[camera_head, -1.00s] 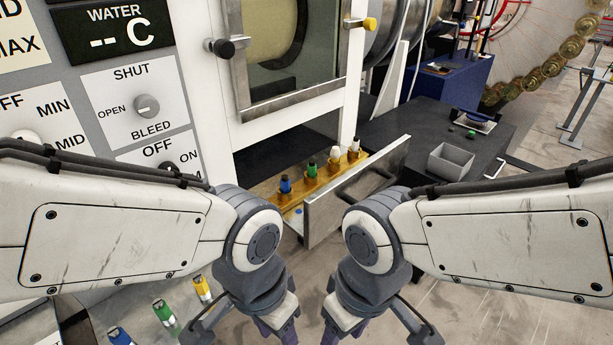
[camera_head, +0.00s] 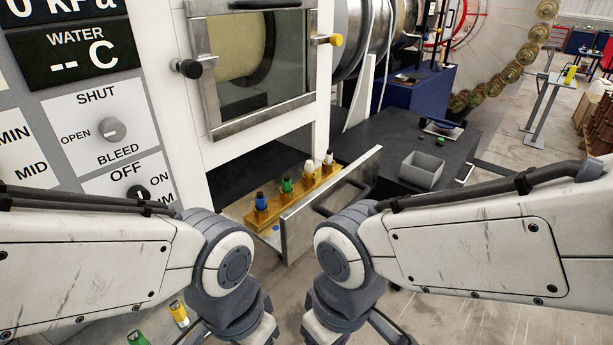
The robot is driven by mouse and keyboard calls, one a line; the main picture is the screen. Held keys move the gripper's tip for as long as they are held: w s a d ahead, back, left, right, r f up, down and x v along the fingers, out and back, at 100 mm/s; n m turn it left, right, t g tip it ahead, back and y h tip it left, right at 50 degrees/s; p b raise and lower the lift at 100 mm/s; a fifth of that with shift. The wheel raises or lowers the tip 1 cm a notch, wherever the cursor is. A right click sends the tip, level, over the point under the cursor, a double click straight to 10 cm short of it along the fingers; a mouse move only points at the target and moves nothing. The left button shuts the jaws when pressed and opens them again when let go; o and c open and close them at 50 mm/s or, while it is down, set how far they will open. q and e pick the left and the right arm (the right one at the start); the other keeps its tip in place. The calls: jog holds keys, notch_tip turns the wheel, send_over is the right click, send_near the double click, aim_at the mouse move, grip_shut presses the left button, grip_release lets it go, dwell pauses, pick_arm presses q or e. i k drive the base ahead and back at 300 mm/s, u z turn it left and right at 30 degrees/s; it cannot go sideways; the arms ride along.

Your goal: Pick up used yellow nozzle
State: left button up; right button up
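A yellow nozzle (camera_head: 179,313) with a pale tip is at the lower left, beside my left arm. A green nozzle (camera_head: 138,338) next to it is cut by the bottom edge. An open drawer (camera_head: 298,232) in the middle holds a yellow-orange rack (camera_head: 274,213) with a blue nozzle (camera_head: 261,201), a green nozzle (camera_head: 286,185) and two whitish ones standing in a row.
A machine panel with a knob (camera_head: 111,129) stands at the left, with a windowed door (camera_head: 258,64) beside it. A dark table with a grey bin (camera_head: 422,170) is right of the drawer. Open floor shows at the right.

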aim_at(309, 167)
jog(key=z, duration=1.3)
jog(key=i, duration=2.05)
jog(key=u, duration=3.25)
